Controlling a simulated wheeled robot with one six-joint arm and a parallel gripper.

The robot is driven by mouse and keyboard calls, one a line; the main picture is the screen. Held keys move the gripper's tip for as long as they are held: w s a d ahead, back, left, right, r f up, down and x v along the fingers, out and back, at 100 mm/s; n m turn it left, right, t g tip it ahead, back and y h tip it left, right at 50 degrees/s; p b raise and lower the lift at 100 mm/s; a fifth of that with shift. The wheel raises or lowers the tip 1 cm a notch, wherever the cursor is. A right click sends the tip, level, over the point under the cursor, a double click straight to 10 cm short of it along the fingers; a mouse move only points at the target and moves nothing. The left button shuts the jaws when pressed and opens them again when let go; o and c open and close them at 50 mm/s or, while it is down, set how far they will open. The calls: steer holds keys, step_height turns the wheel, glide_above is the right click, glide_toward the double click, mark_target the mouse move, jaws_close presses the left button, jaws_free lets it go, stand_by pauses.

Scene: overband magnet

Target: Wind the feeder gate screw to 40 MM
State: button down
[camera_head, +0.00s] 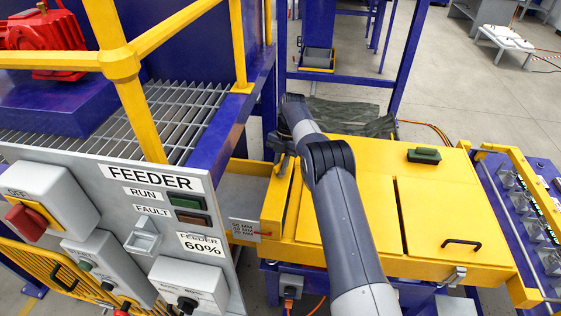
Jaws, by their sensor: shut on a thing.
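The feeder gate scale (245,230) is a small pale plate with MM marks on the yellow feeder's left side. A red pointer (265,234) shows at its right edge; the marks are too small to read the setting surely. My gripper (284,166) is at the end of my grey arm, low over the feeder's left end, above and right of the scale. It is shut on what appears to be the feeder gate screw. The screw and fingertips are mostly hidden by my wrist and too small to make out.
A grey FEEDER panel (135,215) with switches, lamps and a 60% label stands at the left front. Yellow rails (120,62) and a grating lie behind it. The yellow cover (360,210) carries a green box (424,155) and a black handle (462,243).

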mark_target(281, 163)
steer(key=shift+n+h+p, duration=0.4)
steer(key=shift+n+h, duration=0.1)
steer(key=shift+n, duration=0.9)
steer(key=c, duration=1.3)
jaws_free()
steer(key=shift+r, duration=0.15)
step_height(281, 163, up, 10)
steer(key=p, duration=0.7)
steer(key=shift+p, duration=0.3)
steer(key=shift+c, duration=0.4)
